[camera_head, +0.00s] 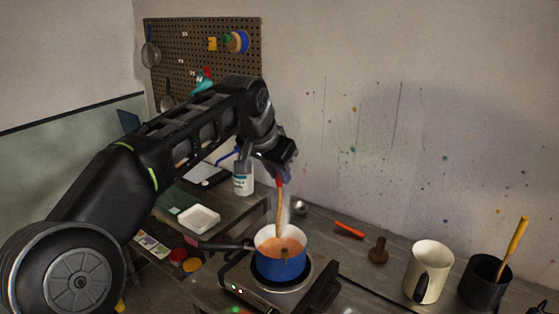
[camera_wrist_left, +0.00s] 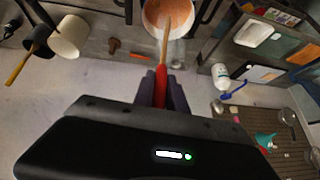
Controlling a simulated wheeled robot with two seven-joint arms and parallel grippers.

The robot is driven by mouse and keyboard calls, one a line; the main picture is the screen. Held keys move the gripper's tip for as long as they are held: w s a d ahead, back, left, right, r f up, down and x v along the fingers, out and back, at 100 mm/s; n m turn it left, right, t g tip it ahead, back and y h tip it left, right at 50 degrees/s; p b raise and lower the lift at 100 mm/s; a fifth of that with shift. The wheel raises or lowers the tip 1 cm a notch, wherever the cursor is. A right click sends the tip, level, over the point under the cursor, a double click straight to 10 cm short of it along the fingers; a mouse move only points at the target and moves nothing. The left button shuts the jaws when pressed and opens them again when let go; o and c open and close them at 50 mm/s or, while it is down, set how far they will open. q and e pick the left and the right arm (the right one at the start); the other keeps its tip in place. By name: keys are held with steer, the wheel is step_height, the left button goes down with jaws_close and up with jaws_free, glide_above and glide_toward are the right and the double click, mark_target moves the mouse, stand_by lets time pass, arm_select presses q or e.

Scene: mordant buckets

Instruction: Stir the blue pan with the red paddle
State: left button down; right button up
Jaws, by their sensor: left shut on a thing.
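The blue pan (camera_head: 281,266) sits on a small burner, with its dark handle pointing left and orange liquid inside. The pan also shows at the top of the left wrist view (camera_wrist_left: 180,33). My left gripper (camera_head: 280,174) is above the pan and shut on the red grip of the paddle (camera_head: 279,205). The paddle also shows in the left wrist view (camera_wrist_left: 163,62), its wooden shaft reaching down into the pan. Its lower end is hidden in the liquid. A small brown piece shows in the pan. My right gripper is not in view.
The burner (camera_head: 244,287) stands on the bench. To the right are an orange-handled tool (camera_head: 349,229), a brown wooden piece (camera_head: 378,251), a cream jug (camera_head: 428,272) and a black pot (camera_head: 484,284) with a yellow-handled tool. A white bottle (camera_head: 243,180) and white tray (camera_head: 199,218) are left.

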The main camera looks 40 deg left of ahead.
mark_target(281, 203)
arm_select(q)
steer(key=shift+w+a+f+b, duration=0.1)
steer(key=shift+w+f+b, duration=0.15)
steer(key=shift+f+b, duration=1.15)
steer(key=shift+w+a+f+b, duration=0.2)
steer(key=shift+f+b, duration=0.6)
steer(key=shift+f, duration=1.1)
steer(key=shift+w+a+f+b, duration=0.1)
steer(key=shift+w+f+b, duration=0.15)
steer(key=shift+f+b, duration=1.15)
steer(key=shift+f+p, duration=0.2)
steer(key=shift+p, duration=0.15)
steer(key=shift+d, duration=0.15)
